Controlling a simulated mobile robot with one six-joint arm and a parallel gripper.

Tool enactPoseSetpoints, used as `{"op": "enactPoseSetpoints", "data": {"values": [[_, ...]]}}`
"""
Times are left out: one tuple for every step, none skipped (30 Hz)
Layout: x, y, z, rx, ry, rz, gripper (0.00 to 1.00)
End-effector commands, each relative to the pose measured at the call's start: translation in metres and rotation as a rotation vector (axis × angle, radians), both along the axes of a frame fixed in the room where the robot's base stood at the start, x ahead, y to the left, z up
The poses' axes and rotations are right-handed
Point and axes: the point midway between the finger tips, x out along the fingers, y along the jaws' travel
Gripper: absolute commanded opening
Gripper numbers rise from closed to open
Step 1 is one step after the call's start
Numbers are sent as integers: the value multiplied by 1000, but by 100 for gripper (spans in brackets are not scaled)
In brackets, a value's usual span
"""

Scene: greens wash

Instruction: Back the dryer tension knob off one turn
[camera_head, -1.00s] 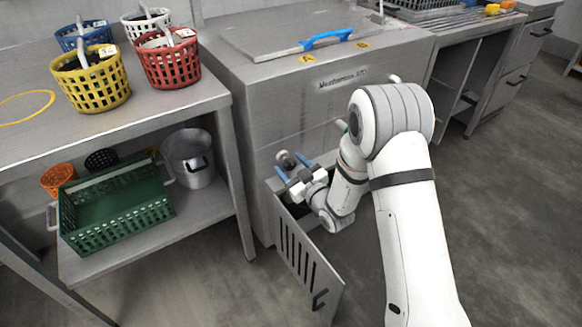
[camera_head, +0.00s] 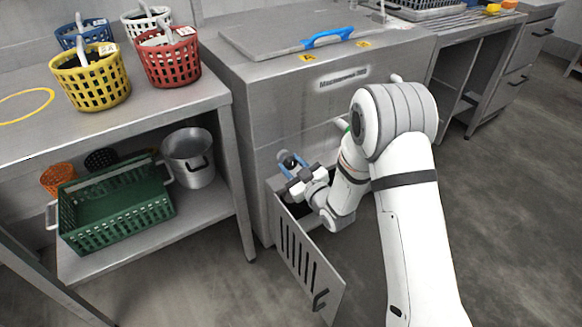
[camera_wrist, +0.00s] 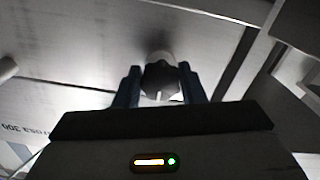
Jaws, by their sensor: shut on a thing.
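The dark tension knob (camera_wrist: 162,82) sits between the two blue fingers of my gripper (camera_wrist: 160,88) in the wrist view. A pale mark shows on its near edge and a lighter round part behind it. In the head view the knob (camera_head: 289,160) is small and partly hidden, low at the front of the steel machine (camera_head: 330,95). My gripper (camera_head: 291,166) is shut on it there, above the open slotted door.
The slotted door (camera_head: 306,262) hangs open below my gripper, close to my wrist. A steel shelf (camera_head: 225,100) with baskets stands at the left, with a green crate (camera_head: 120,205) and a pot (camera_head: 190,158) below. Floor at the right is clear.

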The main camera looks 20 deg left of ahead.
Motion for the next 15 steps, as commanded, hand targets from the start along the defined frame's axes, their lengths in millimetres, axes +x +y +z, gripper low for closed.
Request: {"op": "enactPoseSetpoints", "data": {"values": [[0,0,-3,-14,-18,0,14],[0,-1,-3,-24,-30,-1,14],[0,-1,-4,-39,-49,0,14],[0,-1,-4,-51,-64,0,14],[1,-1,-4,-64,-81,-1,14],[1,-1,-4,-84,-104,-1,14],[1,-1,-5,-101,-123,-1,14],[1,-1,-5,-118,-142,-1,14],[1,-1,-5,-140,-170,-2,14],[1,-2,-5,-158,-191,-2,14],[1,-2,-5,-178,-213,-2,14],[1,-2,-6,-202,-241,-2,14],[1,-2,-6,-220,-263,-2,14],[1,-2,-5,-239,-285,-2,14],[1,-2,-5,-265,-313,-2,14]]}}
